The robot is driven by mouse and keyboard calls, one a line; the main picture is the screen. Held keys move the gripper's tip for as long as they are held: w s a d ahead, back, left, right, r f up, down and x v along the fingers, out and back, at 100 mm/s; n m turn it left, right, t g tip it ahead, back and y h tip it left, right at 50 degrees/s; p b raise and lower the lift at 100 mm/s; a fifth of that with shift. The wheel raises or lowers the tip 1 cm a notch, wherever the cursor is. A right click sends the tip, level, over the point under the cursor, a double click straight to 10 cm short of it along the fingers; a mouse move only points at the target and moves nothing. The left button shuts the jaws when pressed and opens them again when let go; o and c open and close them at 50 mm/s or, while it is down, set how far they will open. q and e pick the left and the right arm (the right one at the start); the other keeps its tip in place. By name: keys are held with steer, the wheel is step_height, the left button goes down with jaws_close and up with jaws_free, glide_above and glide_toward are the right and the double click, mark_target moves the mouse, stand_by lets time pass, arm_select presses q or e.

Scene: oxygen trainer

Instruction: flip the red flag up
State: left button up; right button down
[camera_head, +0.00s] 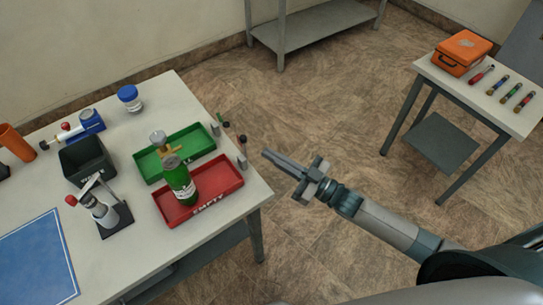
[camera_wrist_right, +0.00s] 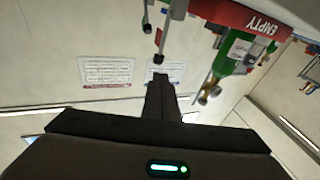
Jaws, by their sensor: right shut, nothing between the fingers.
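Two small grey posts with thin dark-tipped parts stand at the table's right edge, one by the green tray (camera_head: 205,139) and one by the red tray (camera_head: 215,203). The post by the red tray (camera_head: 243,160) is nearest my right gripper; a red flag surface is too small to make out. My right gripper (camera_head: 267,154) is shut and empty, just right of that post and apart from it, pointing at the table. In the right wrist view, the gripper's dark fingers (camera_wrist_right: 161,98) point up toward the hanging posts (camera_wrist_right: 162,38). My left gripper is out of view.
A green bottle (camera_head: 180,182) stands at the red tray, which is marked EMPTY. Open floor separates this table from a side table with an orange case (camera_head: 461,54).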

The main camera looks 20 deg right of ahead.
steer(key=r+b+v, duration=0.2)
steer(key=b+v, duration=0.1)
steer(key=v, duration=0.6)
steer(key=shift+s+d, duration=0.3)
steer(key=shift+s, duration=0.05)
steer(key=shift+f, duration=0.15)
